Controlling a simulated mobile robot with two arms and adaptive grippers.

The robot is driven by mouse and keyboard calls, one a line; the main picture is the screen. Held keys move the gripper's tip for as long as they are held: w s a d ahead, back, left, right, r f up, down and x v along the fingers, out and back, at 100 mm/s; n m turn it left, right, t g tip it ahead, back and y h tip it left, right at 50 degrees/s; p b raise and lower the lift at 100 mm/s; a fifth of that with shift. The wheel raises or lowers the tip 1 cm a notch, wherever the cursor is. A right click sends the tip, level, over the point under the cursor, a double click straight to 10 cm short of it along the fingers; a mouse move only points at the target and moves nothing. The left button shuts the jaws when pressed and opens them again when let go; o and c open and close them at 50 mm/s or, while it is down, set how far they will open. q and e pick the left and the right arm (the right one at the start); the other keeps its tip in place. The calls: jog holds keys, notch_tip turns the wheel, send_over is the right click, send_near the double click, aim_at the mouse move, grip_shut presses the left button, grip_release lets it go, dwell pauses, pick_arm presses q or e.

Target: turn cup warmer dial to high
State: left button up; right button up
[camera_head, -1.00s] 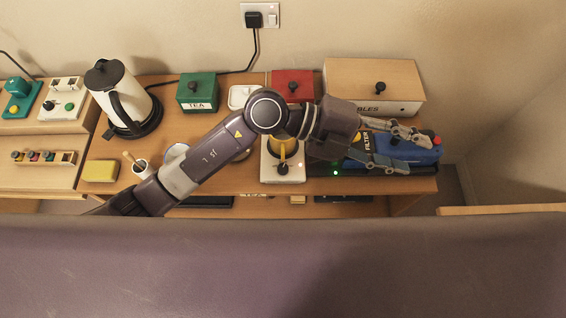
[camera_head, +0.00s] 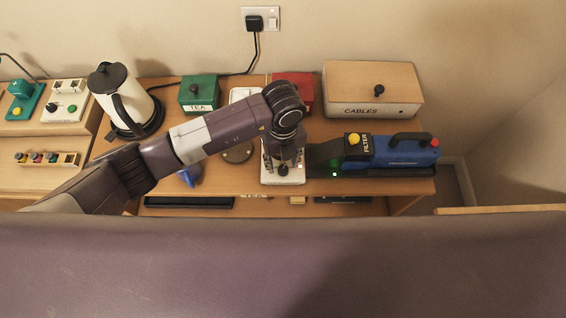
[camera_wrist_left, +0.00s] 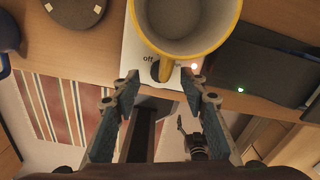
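The cup warmer (camera_head: 292,181) is a white box near the desk's front edge in the head view. A dark round knob (camera_head: 283,171) shows on its front part. In the left wrist view the warmer (camera_wrist_left: 132,56) has an "off" mark and a lit red lamp. A yellow-rimmed mug (camera_wrist_left: 187,46) stands on it, its handle toward me, hiding part of the warmer's face. My left gripper (camera_wrist_left: 160,77) is open and empty, its fingertips spread at the warmer's front. In the head view the gripper (camera_head: 283,162) points down over the warmer and hides the mug.
A blue filter unit (camera_head: 405,152) sits close on the right, the cables box (camera_head: 373,88) behind it. A kettle (camera_head: 124,100) and green tea box (camera_head: 199,94) stand left. A dark jointed part (camera_wrist_left: 191,139), perhaps my right gripper, shows below the desk edge.

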aim_at(283, 170)
pick_arm(q)
jog(key=shift+f, duration=1.35)
jog(key=shift+c, duration=0.5)
grip_shut()
